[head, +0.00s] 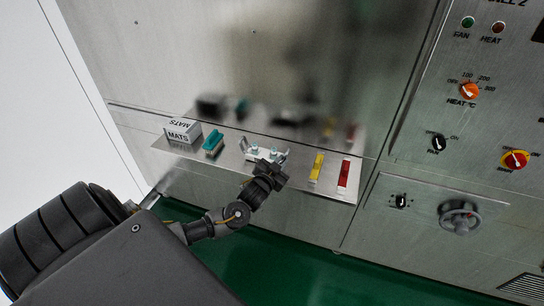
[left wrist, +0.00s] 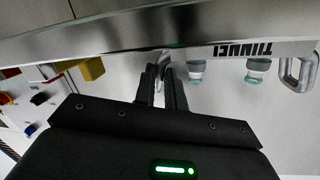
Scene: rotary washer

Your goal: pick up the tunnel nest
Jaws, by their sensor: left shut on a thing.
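The tunnel nest (head: 248,151) is a small pale metal holder with handles and teal-and-white vials, standing on the steel shelf in the head view. In the left wrist view its front strip (left wrist: 290,48) carries the lettering TUNNEL, which appears upside down. One handle (left wrist: 300,69) is free at the right of that view. My left gripper (head: 273,170) is at the nest's right end in the head view. In the left wrist view its fingers (left wrist: 161,85) are shut on the other handle, partly hiding it. I cannot tell whether the nest is clear of the shelf. My right gripper is not in view.
A steel wall rises behind; a control panel (head: 490,110) is at right.

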